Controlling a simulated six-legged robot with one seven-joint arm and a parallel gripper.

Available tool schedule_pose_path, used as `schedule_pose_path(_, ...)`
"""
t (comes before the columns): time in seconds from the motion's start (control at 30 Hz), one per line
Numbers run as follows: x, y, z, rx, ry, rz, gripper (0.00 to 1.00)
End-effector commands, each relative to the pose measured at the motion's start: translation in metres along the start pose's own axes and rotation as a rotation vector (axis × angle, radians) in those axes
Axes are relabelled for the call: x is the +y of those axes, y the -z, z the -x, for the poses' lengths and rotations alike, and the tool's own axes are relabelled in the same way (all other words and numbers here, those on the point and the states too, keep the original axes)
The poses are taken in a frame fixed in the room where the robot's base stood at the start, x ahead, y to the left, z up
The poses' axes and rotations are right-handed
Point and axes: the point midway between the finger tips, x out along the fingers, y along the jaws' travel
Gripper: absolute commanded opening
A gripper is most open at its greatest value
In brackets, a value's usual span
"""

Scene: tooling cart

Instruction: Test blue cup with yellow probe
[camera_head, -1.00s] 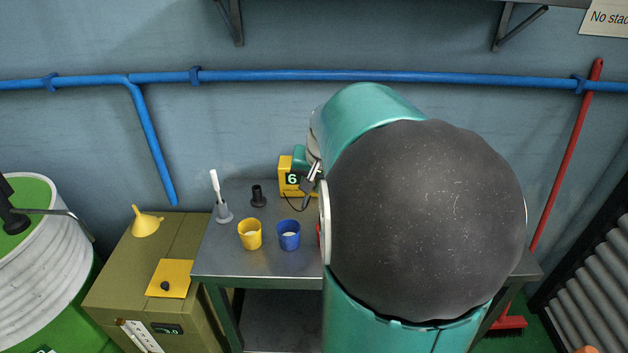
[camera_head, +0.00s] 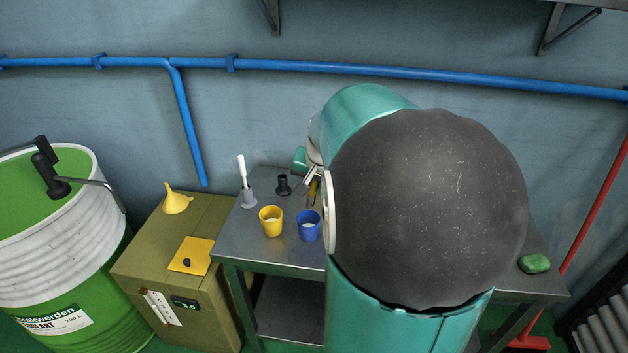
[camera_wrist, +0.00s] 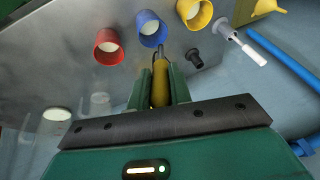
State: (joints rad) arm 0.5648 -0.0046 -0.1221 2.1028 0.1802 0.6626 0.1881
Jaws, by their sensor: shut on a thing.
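The blue cup (camera_head: 308,227) stands on the metal cart and holds something pale; it is near the top middle of the wrist view (camera_wrist: 151,29). My gripper (camera_wrist: 161,84) is shut on the yellow probe (camera_wrist: 160,90), which sits between the two green fingers. The probe's thin dark tip points towards the blue cup and ends close to its near side in the wrist view. I cannot tell whether it touches the cup. In the head view my gripper (camera_head: 313,178) is partly hidden by my arm, behind the blue cup.
A yellow cup (camera_head: 271,222) stands left of the blue one. A red cup (camera_wrist: 108,47) shows in the wrist view. A black stand (camera_head: 283,184) and a white-handled brush (camera_head: 243,180) are behind. A green lump (camera_head: 534,263) lies at the cart's right end.

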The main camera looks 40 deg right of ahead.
Motion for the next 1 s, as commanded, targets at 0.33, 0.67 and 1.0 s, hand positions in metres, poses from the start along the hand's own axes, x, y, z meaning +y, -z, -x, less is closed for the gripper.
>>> schedule_pose_path(0.33, 0.007, -0.011, -0.03, -0.002, 0.0, 0.002, 0.0)
schedule_pose_path(0.67, 0.014, -0.02, -0.057, -0.003, 0.001, 0.003, 0.0)
schedule_pose_path(1.0, 0.02, -0.029, -0.084, -0.002, 0.001, 0.004, 0.0)
